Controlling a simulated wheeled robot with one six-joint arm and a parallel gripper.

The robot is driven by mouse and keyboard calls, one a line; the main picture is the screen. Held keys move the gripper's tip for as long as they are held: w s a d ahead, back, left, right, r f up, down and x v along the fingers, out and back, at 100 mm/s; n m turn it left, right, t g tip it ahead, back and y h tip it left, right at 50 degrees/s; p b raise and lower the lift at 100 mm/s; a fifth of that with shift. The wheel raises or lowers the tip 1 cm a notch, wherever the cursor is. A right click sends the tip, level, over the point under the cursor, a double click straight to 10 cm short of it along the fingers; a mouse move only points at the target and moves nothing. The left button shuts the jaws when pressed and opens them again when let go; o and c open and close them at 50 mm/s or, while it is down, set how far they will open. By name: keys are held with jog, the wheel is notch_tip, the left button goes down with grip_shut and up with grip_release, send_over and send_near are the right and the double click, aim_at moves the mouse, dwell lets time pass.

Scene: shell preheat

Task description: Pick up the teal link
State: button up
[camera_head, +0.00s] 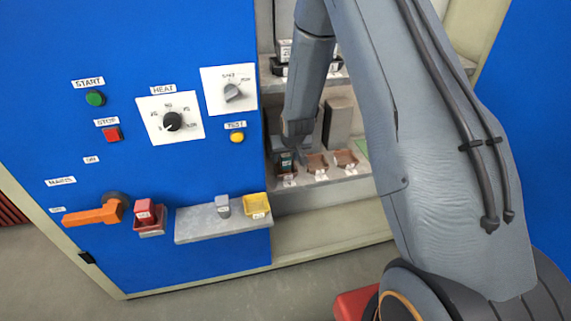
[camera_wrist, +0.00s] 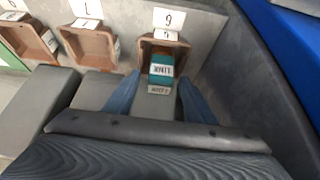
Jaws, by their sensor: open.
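The teal link (camera_wrist: 161,68) is a small block with a white label. In the wrist view it sits in a brown tray (camera_wrist: 147,46) under a white tag. In the head view the teal link (camera_head: 287,160) shows small and dark, partly hidden by my gripper (camera_head: 296,146) just above it. In the wrist view my gripper's blue-grey fingers (camera_wrist: 158,100) are spread to either side, below the tray in the picture. The link is between their lines and I see no finger touching it.
Two more brown trays (camera_head: 317,164) (camera_head: 346,159) stand beside it on the grey shelf (camera_head: 320,187). A grey block (camera_head: 338,122) stands behind them. The blue panel (camera_head: 60,140) borders the niche on the left. A ledge holds a yellow tray (camera_head: 256,205) and a grey block (camera_head: 222,206).

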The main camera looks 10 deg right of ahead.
jog(key=shift+w+f, duration=0.2)
jog(key=shift+f, duration=0.15)
jog(key=c, duration=1.3)
grip_shut()
jog(key=shift+r, duration=0.15)
